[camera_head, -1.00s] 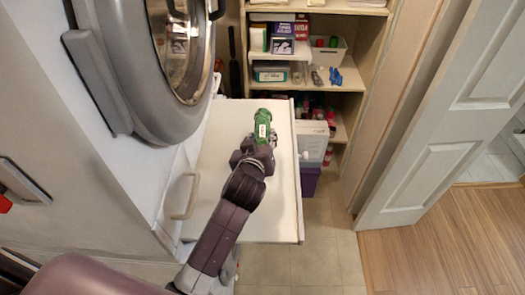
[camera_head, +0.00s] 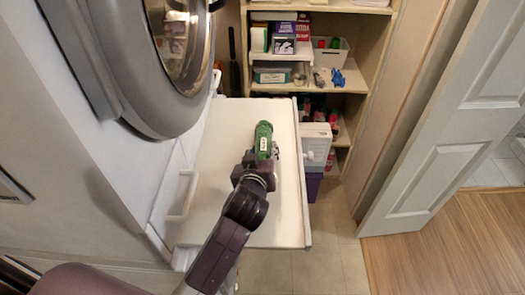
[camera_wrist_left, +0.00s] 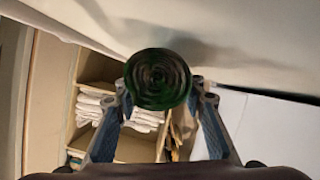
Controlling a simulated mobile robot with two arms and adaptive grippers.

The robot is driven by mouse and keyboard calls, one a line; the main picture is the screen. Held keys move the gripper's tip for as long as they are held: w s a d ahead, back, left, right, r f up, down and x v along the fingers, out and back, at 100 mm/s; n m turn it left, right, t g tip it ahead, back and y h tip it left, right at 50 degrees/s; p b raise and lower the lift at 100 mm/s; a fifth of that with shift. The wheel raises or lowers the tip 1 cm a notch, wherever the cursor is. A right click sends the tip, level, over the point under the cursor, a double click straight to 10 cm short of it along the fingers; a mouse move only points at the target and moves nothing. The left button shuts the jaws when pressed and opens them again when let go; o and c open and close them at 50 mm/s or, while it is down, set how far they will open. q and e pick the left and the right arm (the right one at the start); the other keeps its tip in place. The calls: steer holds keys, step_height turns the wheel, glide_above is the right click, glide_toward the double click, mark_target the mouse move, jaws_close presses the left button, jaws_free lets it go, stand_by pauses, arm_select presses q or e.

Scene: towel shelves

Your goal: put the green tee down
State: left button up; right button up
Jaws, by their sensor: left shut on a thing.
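The green tee (camera_head: 264,138) is a rolled green bundle with a white label. It is at the far end of my left arm, over the white pull-out board (camera_head: 214,150). My left gripper (camera_head: 262,160) is shut on it. In the left wrist view the green tee (camera_wrist_left: 158,79) shows end-on as a dark green spiral between the two fingers of my left gripper (camera_wrist_left: 158,100). I cannot tell whether the roll touches the board. My right gripper is not in view.
A grey round-doored machine (camera_head: 150,70) stands at the left. Behind the board is a shelf unit (camera_head: 360,75) with boxes, a white bin (camera_head: 330,54) and blue gloves (camera_head: 338,78). A white door (camera_head: 445,150) stands at the right. Much of the board around the roll is bare.

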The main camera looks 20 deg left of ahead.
arm_select(q)
steer(key=shift+f, duration=0.2)
steer(key=o, duration=1)
steer(key=shift+o, duration=1.4)
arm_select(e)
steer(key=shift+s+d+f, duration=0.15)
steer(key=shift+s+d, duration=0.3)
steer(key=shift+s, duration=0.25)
arm_select(q)
steer(key=shift+r, duration=0.25)
steer(key=b+v, duration=0.2)
steer(key=v, duration=0.8)
steer(key=shift+s, duration=0.25)
steer(key=shift+v, duration=0.75)
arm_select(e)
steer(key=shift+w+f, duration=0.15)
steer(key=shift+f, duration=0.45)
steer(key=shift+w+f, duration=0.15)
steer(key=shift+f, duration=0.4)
arm_select(q)
steer(key=shift+w+r, duration=0.1)
steer(key=shift+r, duration=0.1)
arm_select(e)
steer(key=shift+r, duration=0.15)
